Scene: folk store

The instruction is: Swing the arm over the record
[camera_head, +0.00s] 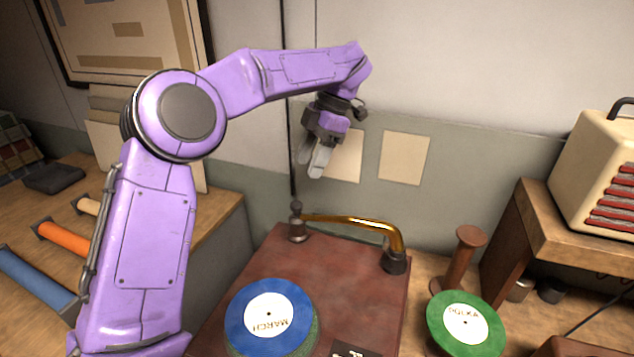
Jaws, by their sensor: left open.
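A blue record (240,324) with a white label reading "MARCH" lies on the dark red record player box (325,275). A brass tone arm (350,221) runs along the back of the box, from a metal post (297,228) at the left to a dark head (396,262) at the right. The arm lies behind the record, not over it. My left gripper (311,169) is open and empty, pointing down above the post end of the brass arm and apart from it. My right gripper is not in view.
A green record (440,318) labelled "POLKA" sits right of the box, near a wooden spool-shaped stand (460,258). A cream heater-like box (597,165) stands on a wooden shelf (545,225) at the right. Coloured rolls, including an orange one (62,238), lie at the left.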

